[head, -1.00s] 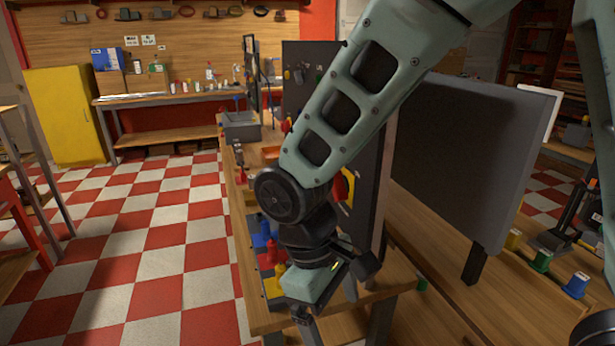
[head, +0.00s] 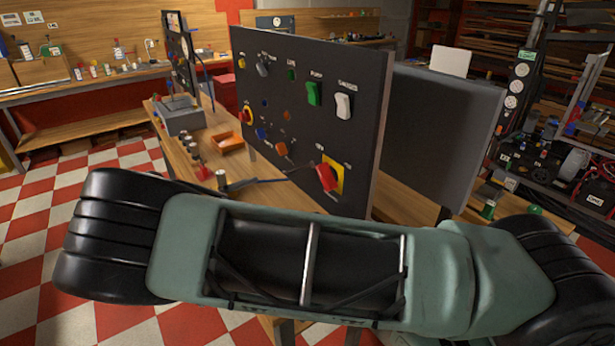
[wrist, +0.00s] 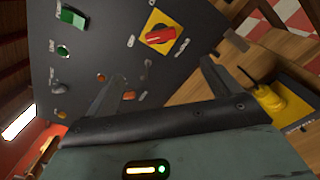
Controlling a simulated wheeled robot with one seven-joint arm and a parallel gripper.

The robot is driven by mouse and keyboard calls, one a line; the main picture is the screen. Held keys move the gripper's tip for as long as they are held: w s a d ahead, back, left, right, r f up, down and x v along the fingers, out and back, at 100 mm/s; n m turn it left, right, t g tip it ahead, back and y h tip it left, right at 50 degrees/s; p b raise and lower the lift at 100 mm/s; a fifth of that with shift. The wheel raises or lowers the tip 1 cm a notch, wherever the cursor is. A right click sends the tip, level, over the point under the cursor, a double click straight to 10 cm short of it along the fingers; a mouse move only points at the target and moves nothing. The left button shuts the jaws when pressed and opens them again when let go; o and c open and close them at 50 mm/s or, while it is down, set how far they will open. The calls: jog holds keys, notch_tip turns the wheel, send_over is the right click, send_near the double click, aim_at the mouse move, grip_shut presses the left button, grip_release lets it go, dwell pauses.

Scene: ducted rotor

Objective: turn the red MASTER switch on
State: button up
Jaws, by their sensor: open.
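The red MASTER switch (head: 327,177) is a red rotary handle on a yellow square plate, low on the right of the black upright panel (head: 300,60). In the head view its handle slants. In the wrist view the red handle (wrist: 158,37) lies nearly level in the picture on its tilted yellow plate. The small lettering around it is unreadable. My gripper (wrist: 163,72) is open and empty, its two fingers spread below the switch in the wrist view, apart from it. In the head view my arm crosses the foreground, and I cannot make out the fingers clearly.
An orange tray (head: 226,141) and a grey bin (head: 183,118) stand on the bench. A yellow object (wrist: 285,105) is right of my gripper.

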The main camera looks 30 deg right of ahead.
aim_at(322, 179)
jog(key=d+p, duration=0.2)
jog(key=d, duration=0.3)
jog(key=d+p, duration=0.2)
jog(key=d, duration=0.3)
jog(key=d+p, duration=0.3)
jog(key=d, duration=0.3)
jog(key=shift+w+r, duration=0.1)
jog(key=shift+w, duration=0.15)
jog(key=shift+d, duration=0.65)
jog(key=shift+f, duration=0.2)
jog(key=c, duration=1)
